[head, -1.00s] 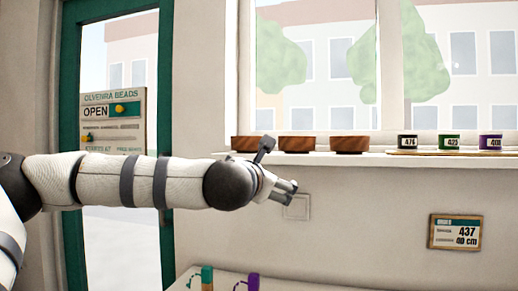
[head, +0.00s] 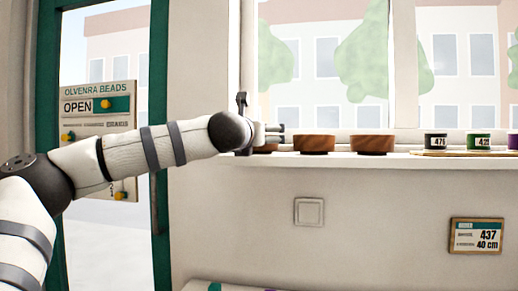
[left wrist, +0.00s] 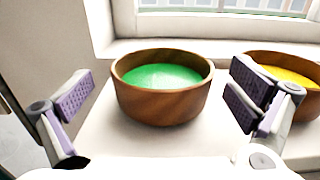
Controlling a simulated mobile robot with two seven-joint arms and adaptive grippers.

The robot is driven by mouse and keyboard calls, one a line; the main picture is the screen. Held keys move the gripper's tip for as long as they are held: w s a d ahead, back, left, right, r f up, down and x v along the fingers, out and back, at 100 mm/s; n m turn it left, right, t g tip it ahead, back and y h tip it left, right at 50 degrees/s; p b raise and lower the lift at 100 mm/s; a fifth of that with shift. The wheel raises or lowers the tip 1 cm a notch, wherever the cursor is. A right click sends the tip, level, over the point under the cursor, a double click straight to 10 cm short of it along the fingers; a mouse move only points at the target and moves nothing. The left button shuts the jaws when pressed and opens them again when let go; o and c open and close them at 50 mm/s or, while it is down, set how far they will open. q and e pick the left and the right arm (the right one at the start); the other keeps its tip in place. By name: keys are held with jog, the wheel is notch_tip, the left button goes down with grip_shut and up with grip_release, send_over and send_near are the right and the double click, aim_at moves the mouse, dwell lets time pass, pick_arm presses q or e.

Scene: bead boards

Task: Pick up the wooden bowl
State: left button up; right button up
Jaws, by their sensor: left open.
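A wooden bowl (left wrist: 163,106) with green contents sits upright on the windowsill, between the spread fingers of my left gripper (left wrist: 160,98) in the left wrist view, slightly beyond them. In the head view this leftmost bowl (head: 264,149) is mostly hidden behind my left gripper (head: 274,134). The gripper is open and holds nothing. A second wooden bowl (head: 314,144), with yellow contents in the left wrist view (left wrist: 292,80), stands to the right, partly behind the right finger. A third wooden bowl (head: 372,144) is farther right. My right gripper is not in view.
The white windowsill (head: 340,160) runs below the window. Several labelled jars (head: 478,141) stand on a wooden board (head: 455,154) at the right. An order sign (head: 476,235) and a switch plate (head: 309,212) are on the wall below.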

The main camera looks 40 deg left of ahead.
pick_arm(q)
jog(key=x, duration=0.4)
jog(key=shift+w+f, duration=0.2)
jog(key=shift+w, duration=0.05)
jog(key=c, duration=1)
